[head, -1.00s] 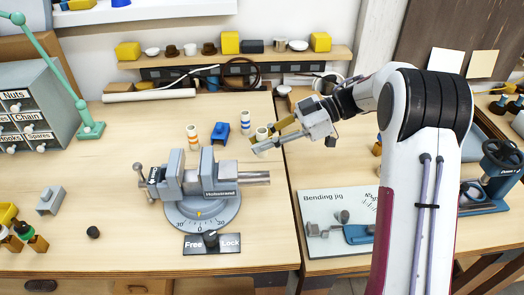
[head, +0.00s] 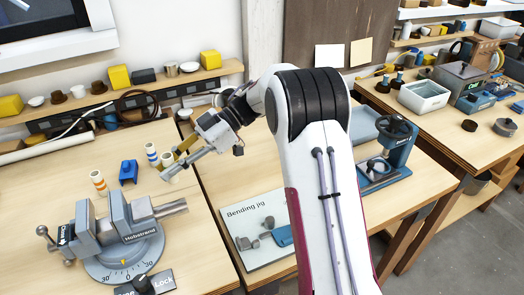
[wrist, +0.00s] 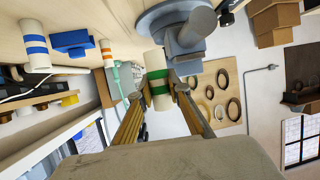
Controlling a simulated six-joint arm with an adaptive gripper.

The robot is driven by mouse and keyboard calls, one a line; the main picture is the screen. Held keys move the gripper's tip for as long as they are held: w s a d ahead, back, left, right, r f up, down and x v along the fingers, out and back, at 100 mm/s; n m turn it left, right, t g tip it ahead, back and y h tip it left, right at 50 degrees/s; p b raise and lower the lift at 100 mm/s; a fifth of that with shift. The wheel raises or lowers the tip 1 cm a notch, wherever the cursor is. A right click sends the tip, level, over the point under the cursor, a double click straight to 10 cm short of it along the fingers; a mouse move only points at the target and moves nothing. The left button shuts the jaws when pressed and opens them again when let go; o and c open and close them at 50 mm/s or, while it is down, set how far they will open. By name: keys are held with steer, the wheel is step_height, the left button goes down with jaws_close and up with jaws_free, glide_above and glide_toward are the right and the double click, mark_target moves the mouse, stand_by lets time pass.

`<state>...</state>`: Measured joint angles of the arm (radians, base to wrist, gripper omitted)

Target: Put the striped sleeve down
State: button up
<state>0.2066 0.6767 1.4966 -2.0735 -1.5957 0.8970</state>
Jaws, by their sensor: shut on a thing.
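A white sleeve with green stripes (wrist: 157,80) is between the two fingers of my gripper (wrist: 160,97) in the wrist view, and the fingers are shut on it. In the head view my gripper (head: 173,168) is over the bench near its seam, and the held sleeve (head: 168,158) is partly hidden by the fingers. A blue-striped sleeve (head: 152,155) stands just left of it; it also shows in the wrist view (wrist: 34,45). An orange-striped sleeve (head: 98,182) stands farther left. Whether the held sleeve touches the bench I cannot tell.
A blue block (head: 129,172) sits between the standing sleeves. A grey vise (head: 118,230) stands in front of them. A bending jig board (head: 255,230) lies to the right. A shelf (head: 130,92) with small items runs along the wall behind.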

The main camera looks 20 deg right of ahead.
steer(key=shift+d+r, duration=0.15)
steer(key=shift+r, duration=0.4)
steer(key=w+d+r+m+t+h, duration=0.1)
steer(key=w+d+r+m+t, duration=0.1)
steer(key=w+r+m+t, duration=0.25)
steer(key=w+d+r+m+t+h, duration=0.1)
steer(key=w+d+m+t, duration=0.1)
steer(key=w+m+t, duration=0.45)
steer(key=w+d+f+m+t+h, duration=0.1)
steer(key=w+d+m+t+h, duration=0.1)
steer(key=w+d+h, duration=0.35)
steer(key=d+f+m+t+h, duration=0.1)
steer(key=d+f+m+h, duration=0.2)
steer(key=d+f, duration=0.2)
steer(key=d+f+m+t+h, duration=0.1)
steer(key=d+f+m+h, duration=0.2)
steer(key=d, duration=0.7)
step_height(320, 180, down, 2)
steer(key=shift+f, duration=0.15)
steer(key=shift+d, duration=0.1)
